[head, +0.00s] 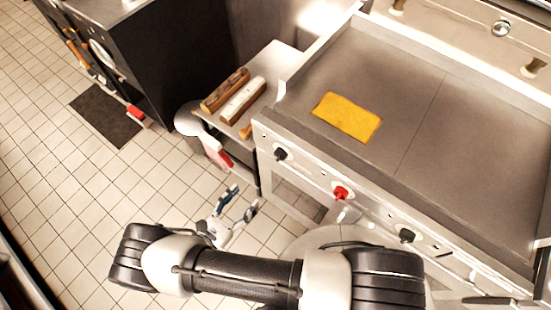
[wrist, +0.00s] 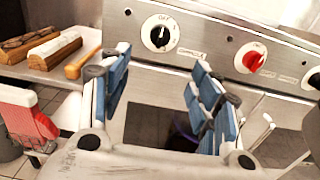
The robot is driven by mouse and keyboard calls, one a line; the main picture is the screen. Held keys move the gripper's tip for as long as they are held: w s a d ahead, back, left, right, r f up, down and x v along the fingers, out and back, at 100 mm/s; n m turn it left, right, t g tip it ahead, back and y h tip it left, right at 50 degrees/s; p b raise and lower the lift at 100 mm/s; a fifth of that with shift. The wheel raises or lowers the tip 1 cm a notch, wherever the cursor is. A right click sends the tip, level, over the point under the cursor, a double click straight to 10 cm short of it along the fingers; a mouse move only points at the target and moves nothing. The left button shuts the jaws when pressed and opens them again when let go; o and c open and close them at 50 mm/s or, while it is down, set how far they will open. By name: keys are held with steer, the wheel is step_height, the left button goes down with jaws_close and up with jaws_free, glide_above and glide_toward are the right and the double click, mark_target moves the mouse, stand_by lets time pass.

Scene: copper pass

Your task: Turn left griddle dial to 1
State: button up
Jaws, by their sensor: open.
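The griddle (head: 420,110) is a wide grey flat top with a row of dials on its front panel. The left griddle dial is a black knob (head: 280,154) near the panel's left end. In the wrist view this black dial (wrist: 160,34) sits on a white scale plate, above the gap between my fingers. My gripper (head: 240,200) is open and empty, apart from the panel, in front of and below the dial. In the wrist view its blue-padded fingers (wrist: 160,90) are spread wide. The dial's exact setting is too small to read.
A red dial (head: 341,193) and another black dial (head: 407,235) sit farther right on the panel. A yellow cloth (head: 347,116) lies on the griddle. A side shelf at left holds wooden-looking blocks (head: 225,90). A red-handled item (head: 218,152) hangs beside it. Tiled floor is open at left.

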mark_target(277, 159)
steer(key=x, duration=1.7)
steer(key=shift+w+d+b, duration=0.1)
steer(key=shift+b, duration=0.2)
steer(key=c, duration=1.1)
